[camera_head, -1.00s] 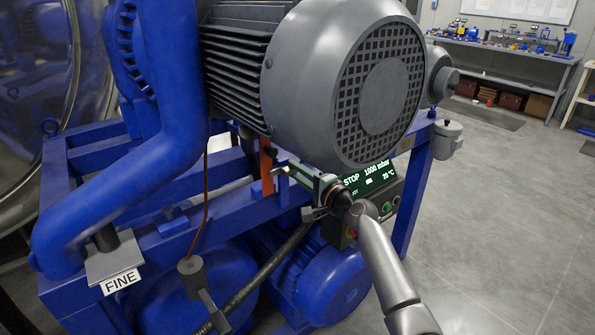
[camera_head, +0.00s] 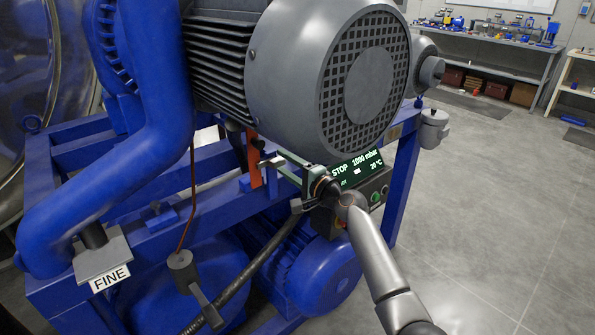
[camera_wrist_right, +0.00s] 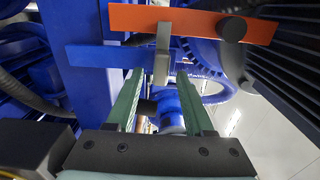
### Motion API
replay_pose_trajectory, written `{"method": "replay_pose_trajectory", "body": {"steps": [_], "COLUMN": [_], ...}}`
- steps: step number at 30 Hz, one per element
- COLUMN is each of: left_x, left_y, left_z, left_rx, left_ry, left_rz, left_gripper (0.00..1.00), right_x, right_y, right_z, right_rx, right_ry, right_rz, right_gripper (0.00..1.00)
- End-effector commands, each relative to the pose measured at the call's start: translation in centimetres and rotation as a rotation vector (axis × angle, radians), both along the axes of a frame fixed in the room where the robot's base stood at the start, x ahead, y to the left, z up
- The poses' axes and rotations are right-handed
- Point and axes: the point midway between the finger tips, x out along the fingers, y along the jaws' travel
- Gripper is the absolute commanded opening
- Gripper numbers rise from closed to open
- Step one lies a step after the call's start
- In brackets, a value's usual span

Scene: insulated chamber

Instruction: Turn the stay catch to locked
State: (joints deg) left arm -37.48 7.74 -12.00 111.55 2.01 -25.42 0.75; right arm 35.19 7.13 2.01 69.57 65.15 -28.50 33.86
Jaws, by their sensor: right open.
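An orange upright bar (camera_head: 254,158) stands on the blue frame below the big grey motor. It also crosses the top of the right wrist view (camera_wrist_right: 195,22). A small grey lever (camera_wrist_right: 162,52), apparently the stay catch, lies over this bar; in the head view it is small at the bar's right side (camera_head: 270,162). My right gripper (camera_head: 283,166) reaches in from the lower right. Its green fingers (camera_wrist_right: 160,78) are open, with the lever's end between or just beyond the tips. I cannot tell whether they touch it. My left gripper is not in view.
The grey motor (camera_head: 368,85) hangs close above my right gripper. A control box with a lit display (camera_head: 357,165) sits just behind it. A blue frame post (camera_head: 402,185) is to the right. A black hose (camera_head: 250,270) runs below. The floor at right is clear.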

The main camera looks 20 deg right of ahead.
Motion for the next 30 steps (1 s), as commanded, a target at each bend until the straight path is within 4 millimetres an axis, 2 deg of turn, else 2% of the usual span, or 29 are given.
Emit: {"method": "replay_pose_trajectory", "body": {"steps": [5, 10, 18, 24, 30], "left_x": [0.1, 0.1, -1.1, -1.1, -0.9], "left_y": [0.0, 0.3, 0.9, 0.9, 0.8], "left_z": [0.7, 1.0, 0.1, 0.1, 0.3], "left_rx": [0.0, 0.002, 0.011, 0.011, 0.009], "left_ry": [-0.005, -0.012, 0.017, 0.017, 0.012], "left_rz": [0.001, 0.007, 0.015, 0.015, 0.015], "left_gripper": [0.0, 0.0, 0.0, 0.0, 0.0], "right_x": [-1.9, -4.7, -9.2, -11.1, -11.5], "right_y": [-0.7, -1.8, -3.4, -4.1, -4.2], "right_z": [0.0, 0.0, -0.1, -0.1, 0.0], "right_rx": [-0.002, -0.004, -0.003, 0.0, 0.001], "right_ry": [0.002, 0.003, 0.002, 0.002, 0.001], "right_rz": [-0.001, -0.001, -0.001, -0.001, 0.0], "right_gripper": [0.53, 0.53, 0.53, 0.53, 0.53]}}
